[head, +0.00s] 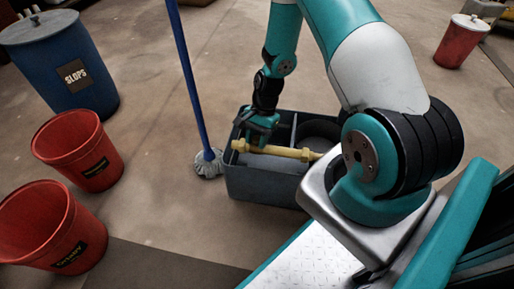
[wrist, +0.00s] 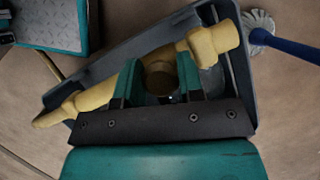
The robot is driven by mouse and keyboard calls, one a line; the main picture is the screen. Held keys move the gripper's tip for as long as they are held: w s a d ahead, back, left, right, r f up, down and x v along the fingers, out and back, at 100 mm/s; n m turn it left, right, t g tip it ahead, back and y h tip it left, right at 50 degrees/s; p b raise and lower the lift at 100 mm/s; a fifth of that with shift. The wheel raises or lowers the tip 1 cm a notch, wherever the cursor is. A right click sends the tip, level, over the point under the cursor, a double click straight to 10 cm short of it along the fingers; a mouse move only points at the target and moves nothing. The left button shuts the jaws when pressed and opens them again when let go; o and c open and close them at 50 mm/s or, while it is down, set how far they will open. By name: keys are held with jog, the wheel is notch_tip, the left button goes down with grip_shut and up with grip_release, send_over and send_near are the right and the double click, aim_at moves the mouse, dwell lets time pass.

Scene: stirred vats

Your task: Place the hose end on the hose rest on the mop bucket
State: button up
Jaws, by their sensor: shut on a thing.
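My gripper (head: 258,133) is shut on the yellow hose end (head: 285,152), over the grey mop bucket (head: 262,187). The hose end lies nearly level across the bucket's opening in the head view. In the wrist view my gripper (wrist: 160,82) has its fingers on either side of the middle of the hose end (wrist: 211,42), which runs from lower left to upper right. The bucket wall (wrist: 118,60) shows behind it. I cannot clearly pick out the hose rest, nor tell whether the hose end touches the bucket's rim.
A mop with a blue handle (head: 184,75) stands just left of the bucket. Two red buckets (head: 80,152) (head: 45,225) and a blue SLOPS drum (head: 62,65) are at the left. A red lidded container (head: 458,45) is far right. Floor behind the bucket is clear.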

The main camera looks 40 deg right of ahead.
notch_tip(320, 180, down, 4)
jog(key=shift+r+b, duration=0.15)
jog(key=shift+b, duration=0.4)
jog(key=shift+r, duration=0.1)
jog(key=o, duration=1)
